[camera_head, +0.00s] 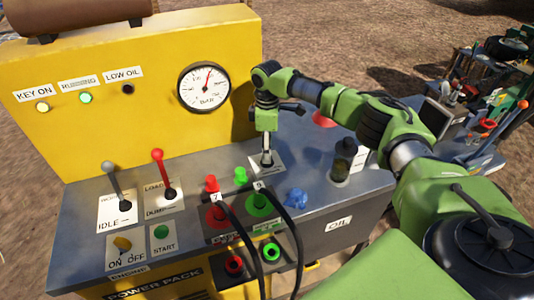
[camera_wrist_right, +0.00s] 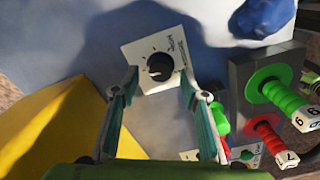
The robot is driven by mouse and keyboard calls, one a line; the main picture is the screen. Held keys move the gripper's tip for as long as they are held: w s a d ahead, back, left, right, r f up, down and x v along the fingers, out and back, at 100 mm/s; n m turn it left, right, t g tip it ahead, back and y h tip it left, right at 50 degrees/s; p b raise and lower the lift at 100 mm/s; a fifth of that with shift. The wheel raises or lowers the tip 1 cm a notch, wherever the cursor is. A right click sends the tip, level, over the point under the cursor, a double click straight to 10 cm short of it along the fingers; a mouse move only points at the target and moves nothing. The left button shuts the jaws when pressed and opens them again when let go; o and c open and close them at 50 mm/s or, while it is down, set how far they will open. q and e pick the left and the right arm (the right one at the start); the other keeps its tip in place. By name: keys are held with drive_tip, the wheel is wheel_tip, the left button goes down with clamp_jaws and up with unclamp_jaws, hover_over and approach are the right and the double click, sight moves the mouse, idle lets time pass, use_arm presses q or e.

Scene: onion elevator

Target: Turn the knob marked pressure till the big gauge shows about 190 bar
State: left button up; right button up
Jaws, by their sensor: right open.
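The pressure knob (camera_wrist_right: 160,67) is a dark round knob with a pale mark on a white plate (camera_wrist_right: 146,49) with a printed scale. My right gripper (camera_wrist_right: 160,85) is open, its fingertips on either side of the knob in the wrist view; I cannot tell whether they touch it. In the head view my right gripper (camera_head: 267,158) points down over the same plate (camera_head: 277,166) and hides the knob. The big gauge (camera_head: 204,87) is white and round on the yellow panel; its red needle points up, slightly right. Its numbers are too small to read. My left gripper is not in view.
Red and green hose couplings (camera_head: 258,200) with black hoses stand left of and in front of the plate. A blue lump (camera_head: 296,197) lies to their right. Two levers (camera_head: 158,165) stand at the left. A dark bottle (camera_head: 342,158) stands at the right.

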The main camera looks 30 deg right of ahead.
wheel_tip(320, 180, down, 2)
drive_tip(key=shift+a+f, duration=0.1)
drive_tip(key=shift+f, duration=0.45)
drive_tip(key=shift+c, duration=0.4)
drive_tip(key=c, duration=1)
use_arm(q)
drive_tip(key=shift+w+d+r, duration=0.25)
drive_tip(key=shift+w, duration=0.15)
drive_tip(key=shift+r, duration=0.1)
use_arm(e)
drive_tip(key=shift+r, duration=0.1)
